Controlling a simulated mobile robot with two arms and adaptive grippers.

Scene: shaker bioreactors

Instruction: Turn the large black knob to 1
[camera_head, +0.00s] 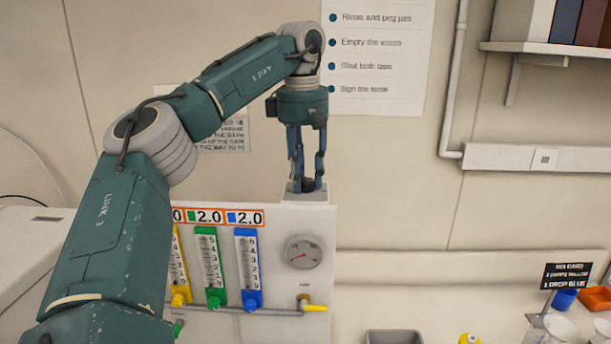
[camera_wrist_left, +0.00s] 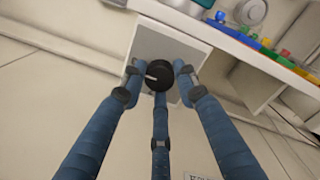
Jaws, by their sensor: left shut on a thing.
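The large black knob (camera_head: 308,184) sits on top of a small pale block (camera_head: 307,196) at the top edge of the panel. My left gripper (camera_head: 307,181) points straight down over it, its blue fingers closed around the knob's sides. In the left wrist view the knob (camera_wrist_left: 160,75) is between the fingertips, and its white pointer line (camera_wrist_left: 151,77) points to the picture's left. I cannot read any numbers around the knob. My right gripper is in neither view.
The white panel (camera_head: 320,255) carries yellow, green and blue flow meters (camera_head: 248,268), a round gauge (camera_head: 303,252) and a yellow-handled tap (camera_head: 314,308). A grey bin (camera_head: 394,337) stands to the right. A sign (camera_head: 567,276) and cups stand at far right.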

